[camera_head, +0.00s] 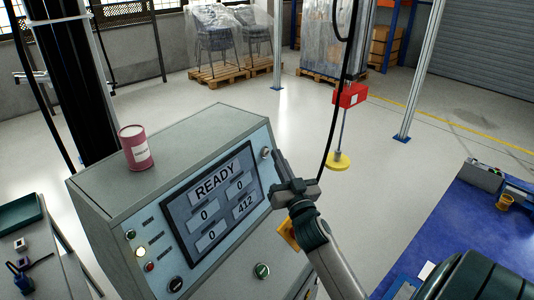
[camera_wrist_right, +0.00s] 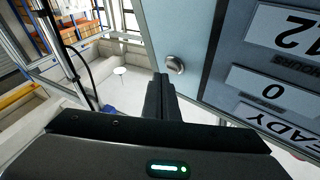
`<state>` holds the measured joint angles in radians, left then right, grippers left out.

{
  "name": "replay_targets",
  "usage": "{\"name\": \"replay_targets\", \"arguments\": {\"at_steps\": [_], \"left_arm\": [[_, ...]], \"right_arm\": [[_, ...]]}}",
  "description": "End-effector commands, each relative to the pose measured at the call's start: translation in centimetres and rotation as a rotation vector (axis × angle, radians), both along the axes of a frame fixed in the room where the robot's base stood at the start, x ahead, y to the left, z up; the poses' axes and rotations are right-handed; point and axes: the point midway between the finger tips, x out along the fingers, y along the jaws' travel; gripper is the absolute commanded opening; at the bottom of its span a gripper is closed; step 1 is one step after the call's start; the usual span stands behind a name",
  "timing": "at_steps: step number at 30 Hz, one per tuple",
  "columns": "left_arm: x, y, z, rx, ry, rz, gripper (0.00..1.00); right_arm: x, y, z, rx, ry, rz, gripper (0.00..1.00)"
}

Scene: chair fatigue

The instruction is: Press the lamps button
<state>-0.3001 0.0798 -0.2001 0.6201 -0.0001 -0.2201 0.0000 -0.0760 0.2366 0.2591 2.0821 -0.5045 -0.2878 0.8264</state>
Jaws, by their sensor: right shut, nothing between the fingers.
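A grey control cabinet (camera_head: 175,150) has a sloped light-blue panel with a screen (camera_head: 215,203) reading READY. A round silver button (camera_head: 266,153) sits at the panel's upper right; it also shows in the right wrist view (camera_wrist_right: 175,65). More small buttons and lamps (camera_head: 140,252) line the panel's left side. Their labels are too small to read, so I cannot tell which is marked lamps. My right gripper (camera_head: 277,153) is shut and empty, its tips close beside the silver button. In the right wrist view its tips (camera_wrist_right: 160,80) appear just short of the button. My left gripper is not in view.
A red can (camera_head: 136,147) stands on top of the cabinet. A blue-topped bench (camera_head: 440,215) is at the right. A side table (camera_head: 50,265) is at the left.

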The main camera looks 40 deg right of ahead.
Motion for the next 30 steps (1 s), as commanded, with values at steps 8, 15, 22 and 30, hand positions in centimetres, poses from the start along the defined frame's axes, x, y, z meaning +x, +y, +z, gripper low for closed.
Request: {"name": "replay_targets", "arguments": {"at_steps": [8,15,22,30], "left_arm": [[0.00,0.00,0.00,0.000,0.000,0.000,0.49],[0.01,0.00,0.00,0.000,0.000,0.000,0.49],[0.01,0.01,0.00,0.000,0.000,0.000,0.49],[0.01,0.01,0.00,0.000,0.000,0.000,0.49]], "right_arm": [[0.00,0.00,0.00,0.000,0.000,0.000,0.00],[0.00,0.00,0.00,0.000,0.000,0.000,0.00],[0.29,0.09,-0.06,0.001,0.000,0.000,0.00],[0.80,0.26,-0.13,0.000,-0.001,0.001,0.00]]}}
